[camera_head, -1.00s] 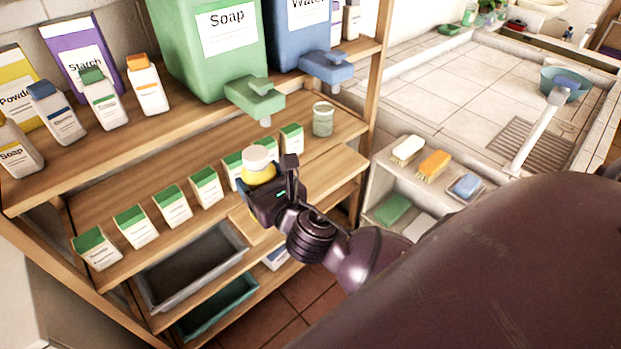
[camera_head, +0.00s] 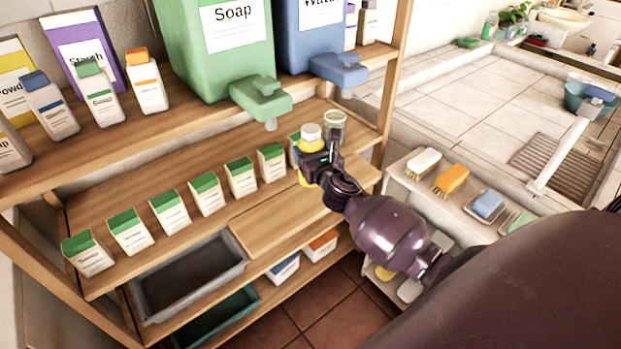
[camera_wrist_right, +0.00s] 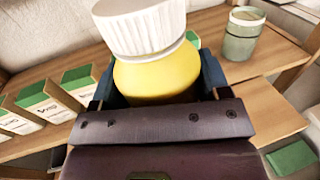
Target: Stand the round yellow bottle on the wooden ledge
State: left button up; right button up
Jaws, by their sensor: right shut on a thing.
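The round yellow bottle with a white ribbed cap (camera_wrist_right: 160,72) is held in my right gripper, and the wrist view shows it filling the space between the fingers. In the head view the bottle (camera_head: 311,133) is small and partly hidden by my right gripper (camera_head: 318,160), which is shut on it. It is near the right end of the row of green-topped cartons, in front of the wooden shelf. The wooden ledge (camera_head: 280,222) is the bare board jutting out below and in front of that shelf; it also shows in the wrist view (camera_wrist_right: 268,112). My left gripper is not in view.
Several green-topped cartons (camera_head: 207,194) stand along the shelf left of the bottle. A pale green jar (camera_head: 335,126) stands behind it. The green soap dispenser tap (camera_head: 262,98) hangs above. A grey bin (camera_head: 190,276) sits below, left of the ledge.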

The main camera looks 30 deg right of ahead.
jog(key=shift+f+b, duration=1.25)
jog(key=shift+f, duration=1.85)
jog(key=shift+r, duration=0.15)
jog(key=shift+f, duration=0.2)
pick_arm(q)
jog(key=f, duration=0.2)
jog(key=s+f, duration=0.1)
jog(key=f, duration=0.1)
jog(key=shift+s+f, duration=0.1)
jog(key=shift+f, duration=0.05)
pick_arm(e)
jog(key=o, duration=1.2)
